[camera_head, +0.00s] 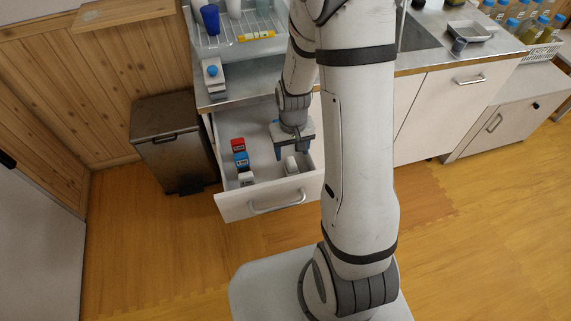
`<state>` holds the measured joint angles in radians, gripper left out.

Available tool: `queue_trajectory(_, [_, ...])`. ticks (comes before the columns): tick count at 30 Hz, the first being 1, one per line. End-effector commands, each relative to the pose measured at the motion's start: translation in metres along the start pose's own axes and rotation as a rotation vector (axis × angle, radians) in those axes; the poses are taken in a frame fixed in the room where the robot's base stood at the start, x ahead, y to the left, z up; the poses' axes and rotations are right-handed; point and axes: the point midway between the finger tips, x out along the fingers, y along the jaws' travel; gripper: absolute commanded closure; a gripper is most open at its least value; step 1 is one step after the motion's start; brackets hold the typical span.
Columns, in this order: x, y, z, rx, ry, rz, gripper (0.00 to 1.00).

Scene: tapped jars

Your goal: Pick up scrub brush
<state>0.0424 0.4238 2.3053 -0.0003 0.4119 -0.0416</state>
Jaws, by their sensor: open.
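My gripper (292,153) points down into an open drawer (258,185), with its fingers apart. A small pale object (291,166) lies in the right part of the drawer, just below and between the fingertips. It may be the scrub brush, but it is partly hidden by the gripper and too small to tell. I cannot tell whether the fingers touch it. No other thing in view is clearly a scrub brush.
A red box (237,145), a blue box (241,160) and a white item (246,178) line the drawer's left side. A dark bin (172,140) stands left of the drawer. The counter (240,93) overhangs the drawer's back. The floor in front is clear.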

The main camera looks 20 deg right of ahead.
Motion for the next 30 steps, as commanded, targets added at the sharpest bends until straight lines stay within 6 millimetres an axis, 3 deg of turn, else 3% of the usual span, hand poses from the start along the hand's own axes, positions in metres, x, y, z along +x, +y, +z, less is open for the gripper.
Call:
queue_trajectory(18, [0.069, -0.001, 0.0, 0.0, -0.003, 0.0, 0.38])
queue_trajectory(28, [0.075, -0.001, -0.001, -0.001, 0.0, 0.0, 0.38])
queue_trajectory(30, [0.075, -0.002, -0.001, -0.001, 0.0, 0.0, 0.43])
